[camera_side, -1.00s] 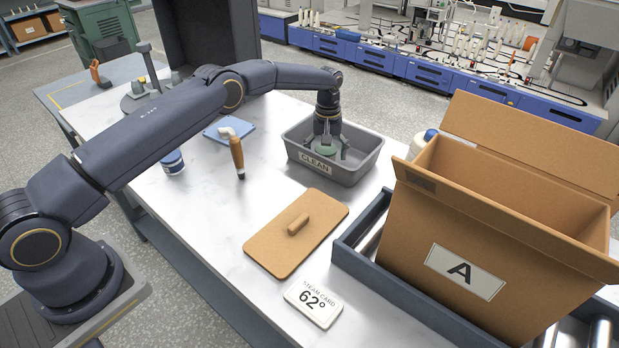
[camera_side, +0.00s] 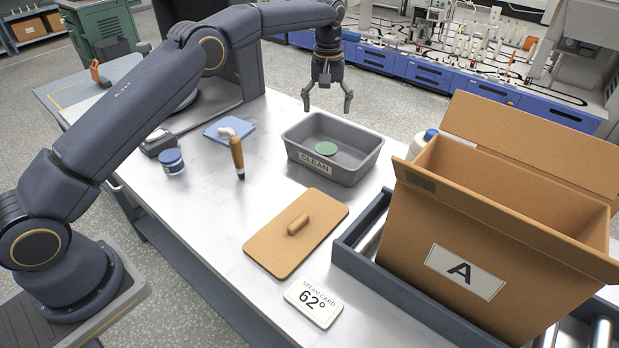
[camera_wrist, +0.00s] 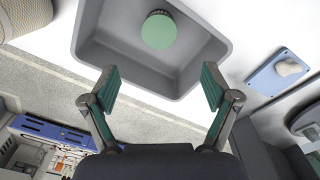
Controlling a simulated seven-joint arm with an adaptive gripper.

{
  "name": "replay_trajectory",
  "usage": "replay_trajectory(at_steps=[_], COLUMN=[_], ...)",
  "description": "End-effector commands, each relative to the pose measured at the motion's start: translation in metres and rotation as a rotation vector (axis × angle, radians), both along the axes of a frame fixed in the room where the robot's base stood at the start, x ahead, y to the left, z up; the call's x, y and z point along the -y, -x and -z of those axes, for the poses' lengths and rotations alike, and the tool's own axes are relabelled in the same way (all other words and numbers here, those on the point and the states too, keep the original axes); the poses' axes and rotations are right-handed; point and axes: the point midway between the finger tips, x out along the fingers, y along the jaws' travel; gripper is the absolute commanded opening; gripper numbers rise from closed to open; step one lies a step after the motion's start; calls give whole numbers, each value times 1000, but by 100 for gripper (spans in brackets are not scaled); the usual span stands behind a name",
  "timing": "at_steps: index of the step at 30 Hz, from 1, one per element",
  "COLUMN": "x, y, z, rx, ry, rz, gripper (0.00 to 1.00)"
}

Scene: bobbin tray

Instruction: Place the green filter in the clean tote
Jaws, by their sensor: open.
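The filter is clear of my gripper and shows whole in the wrist view (camera_wrist: 159,30), inside the grey tote (camera_wrist: 185,86). My gripper (camera_side: 327,103) is open and empty, raised above the back of the tote. In the wrist view my open fingers (camera_wrist: 160,90) are spread apart, with nothing between them.
A tan lid with a handle (camera_side: 270,240) lies in front of the tote. A large cardboard box marked A (camera_side: 420,230) stands at right. A steam card (camera_side: 313,303), blue-lidded jar (camera_side: 173,162), brush (camera_side: 237,158) and blue pad (camera_side: 220,136) are on the white table.

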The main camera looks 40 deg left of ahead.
Motion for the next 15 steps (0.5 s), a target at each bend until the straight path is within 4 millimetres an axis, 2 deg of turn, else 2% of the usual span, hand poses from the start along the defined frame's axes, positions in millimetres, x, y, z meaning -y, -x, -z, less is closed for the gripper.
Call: replay_trajectory(at_steps=[1, 5, 6, 9, 11, 12, 14, 15], x=[0, -2, -3, -6, -8, -9, -11, -13], y=[6, 41, 56, 99, 129, 150, 183, 206], z=[-25, -90, -109, -148, -166, -175, -185, -189], rx=[23, 88, 110, 164, 197, 217, 249, 270], ry=[-2, -13, -18, -31, -40, -48, -60, -68], rz=[24, 118, 149, 224, 268, 296, 338, 365], gripper=[87, 87, 87, 87, 87, 87, 87, 87])
